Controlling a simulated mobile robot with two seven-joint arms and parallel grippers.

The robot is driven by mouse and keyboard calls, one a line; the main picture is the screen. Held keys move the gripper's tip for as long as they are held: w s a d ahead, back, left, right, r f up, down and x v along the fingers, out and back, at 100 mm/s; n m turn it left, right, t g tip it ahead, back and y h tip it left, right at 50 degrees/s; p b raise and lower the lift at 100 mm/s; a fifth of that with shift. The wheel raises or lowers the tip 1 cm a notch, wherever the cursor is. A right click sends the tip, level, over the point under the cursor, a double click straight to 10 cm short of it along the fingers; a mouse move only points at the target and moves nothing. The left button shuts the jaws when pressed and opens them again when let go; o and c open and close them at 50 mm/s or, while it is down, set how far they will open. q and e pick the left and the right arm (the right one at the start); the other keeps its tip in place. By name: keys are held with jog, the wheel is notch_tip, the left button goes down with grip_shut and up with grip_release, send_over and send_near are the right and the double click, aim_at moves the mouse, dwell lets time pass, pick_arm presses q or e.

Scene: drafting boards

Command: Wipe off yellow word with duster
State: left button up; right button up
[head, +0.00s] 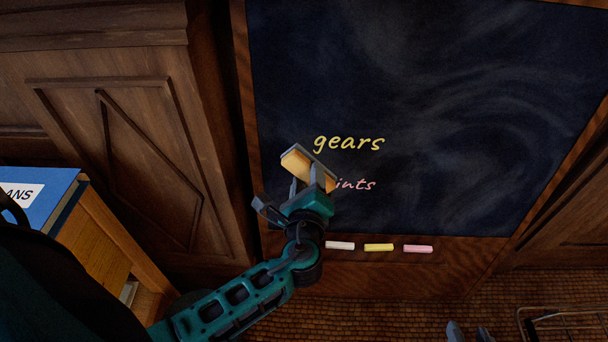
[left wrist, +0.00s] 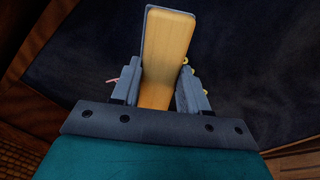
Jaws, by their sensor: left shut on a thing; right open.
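The yellow word "gears" (head: 349,143) is written on the dark chalkboard (head: 420,80), and its letters are whole. Below it is a pink word (head: 357,184) ending in "ints", its start hidden behind my left gripper. My left gripper (head: 308,178) is shut on the duster (head: 296,161), which has a wooden back and a grey pad. The duster is just left of and below the yellow word; I cannot tell if it touches the board. In the left wrist view the duster (left wrist: 168,50) sits between both fingers.
White (head: 340,245), yellow (head: 379,247) and pink (head: 418,249) chalk sticks lie on the ledge under the board. A blue binder or box (head: 45,196) sits on a wooden cabinet (head: 95,245) at the left. A wire rack (head: 560,322) shows at lower right.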

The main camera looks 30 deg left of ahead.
pick_arm(q)
jog(key=shift+b+x, duration=0.55)
jog(key=shift+x, duration=2.45)
jog(key=shift+b+x, duration=0.4)
jog(key=shift+x, duration=0.6)
